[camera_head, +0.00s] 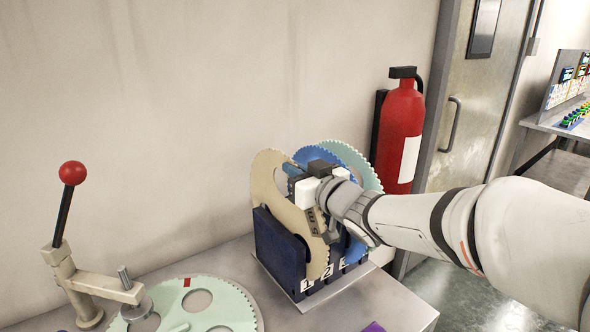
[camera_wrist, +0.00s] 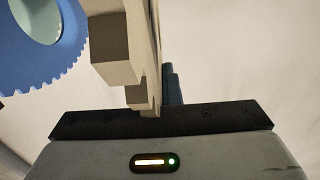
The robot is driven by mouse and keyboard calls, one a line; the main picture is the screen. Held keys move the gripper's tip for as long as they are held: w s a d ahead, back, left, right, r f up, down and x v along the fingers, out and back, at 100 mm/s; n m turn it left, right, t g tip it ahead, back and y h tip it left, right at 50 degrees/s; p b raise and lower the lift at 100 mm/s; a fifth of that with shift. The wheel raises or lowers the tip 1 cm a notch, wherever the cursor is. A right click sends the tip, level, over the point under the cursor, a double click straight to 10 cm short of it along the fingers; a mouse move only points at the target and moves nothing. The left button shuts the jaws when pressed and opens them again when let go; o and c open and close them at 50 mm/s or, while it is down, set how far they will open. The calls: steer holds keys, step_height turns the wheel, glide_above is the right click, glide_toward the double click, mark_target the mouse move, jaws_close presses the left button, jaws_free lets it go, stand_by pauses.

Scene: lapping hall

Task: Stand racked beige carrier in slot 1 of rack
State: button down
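In the wrist view the beige carrier (camera_wrist: 152,35) shows edge-on between the fingers of my gripper (camera_wrist: 148,80). The rack floor under the carrier is mostly hidden.
A blue carrier (camera_head: 314,154) and a pale green carrier (camera_head: 362,165) stand close to the right in the rack. A pale green disc (camera_head: 232,308) lies on the table at left, beside a red-knobbed lever (camera_head: 72,174). A fire extinguisher (camera_head: 398,130) hangs behind.

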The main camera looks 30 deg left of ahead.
mark_target(318, 210)
steer(key=shift+f+b, duration=0.7)
steer(key=shift+f, duration=0.2)
steer(key=c, duration=1.8)
jaws_free()
steer(key=shift+o, duration=1.3)
steer(key=shift+d, duration=0.1)
steer(key=v, duration=0.7)
steer(key=shift+s+d, duration=0.25)
steer(key=shift+d, duration=0.05)
